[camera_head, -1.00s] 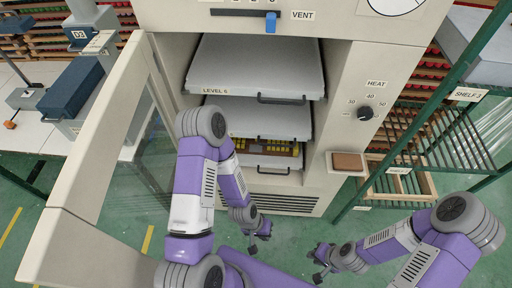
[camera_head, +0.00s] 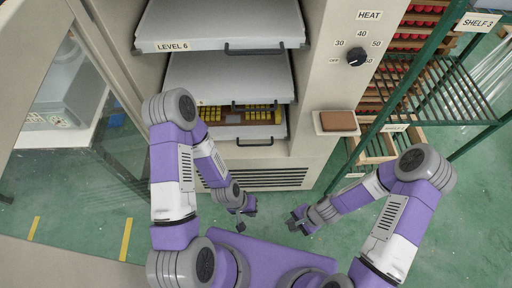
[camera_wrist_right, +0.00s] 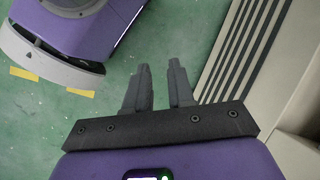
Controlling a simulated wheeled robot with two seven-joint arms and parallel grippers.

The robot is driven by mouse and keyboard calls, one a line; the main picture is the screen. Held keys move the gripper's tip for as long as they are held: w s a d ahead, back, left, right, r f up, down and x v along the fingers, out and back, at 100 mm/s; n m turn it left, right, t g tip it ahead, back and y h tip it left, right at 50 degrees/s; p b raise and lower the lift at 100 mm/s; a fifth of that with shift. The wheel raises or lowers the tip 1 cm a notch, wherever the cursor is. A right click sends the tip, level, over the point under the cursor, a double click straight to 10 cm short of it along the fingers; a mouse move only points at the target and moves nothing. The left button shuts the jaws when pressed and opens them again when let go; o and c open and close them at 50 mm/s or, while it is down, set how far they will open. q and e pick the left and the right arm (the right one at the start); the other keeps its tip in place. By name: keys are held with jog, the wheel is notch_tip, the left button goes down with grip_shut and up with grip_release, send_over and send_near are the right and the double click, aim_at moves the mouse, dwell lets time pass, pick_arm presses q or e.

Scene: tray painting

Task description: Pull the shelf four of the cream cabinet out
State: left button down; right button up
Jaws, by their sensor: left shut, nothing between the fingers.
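The cream cabinet (camera_head: 315,90) stands open with a stack of pulled-out grey shelves. The top shelf (camera_head: 225,15) is marked LEVEL 6. Below it is a second shelf (camera_head: 225,75), its label mostly hidden by my left arm. The lowest visible shelf holds a tray of yellow pieces (camera_head: 240,115) and has a dark front handle (camera_head: 255,142). No label for level four is readable. My left gripper (camera_head: 246,213) is shut and empty, below and in front of that handle, apart from it. My right gripper (camera_head: 297,222) is open and empty; its fingers show in the right wrist view (camera_wrist_right: 160,80).
The cabinet's open door is at left. A dial marked HEAT (camera_head: 356,57) and a small ledge with a brown pad (camera_head: 338,121) are on the right front. A green rack (camera_head: 440,75) stands at right. Green floor is clear before the cabinet.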

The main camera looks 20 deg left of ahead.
jog(key=w+a+r+m+t+y, duration=0.1)
jog(key=w+a+r+m+y, duration=0.1)
jog(key=w+a+m+y, duration=0.55)
jog(key=w+a+r+m+t+y, duration=0.1)
jog(key=w+a+r+m+y, duration=0.1)
jog(key=a+m, duration=0.95)
jog(key=m+t+h, duration=0.4)
jog(key=m+t, duration=0.8)
jog(key=m, duration=0.8)
send_near(255, 145)
jog(key=r+x, duration=0.1)
jog(key=x, duration=0.2)
jog(key=w+a+f+b, duration=0.1)
jog(key=w+a+b, duration=0.1)
jog(key=w, duration=0.1)
jog(key=w+a+f+b, duration=0.1)
jog(key=shift+w+a+f, duration=0.3)
jog(key=shift+w+a, duration=0.05)
jog(key=shift+a, duration=0.05)
jog(key=shift+w+a, duration=0.4)
jog(key=shift+w, duration=0.05)
grip_shut()
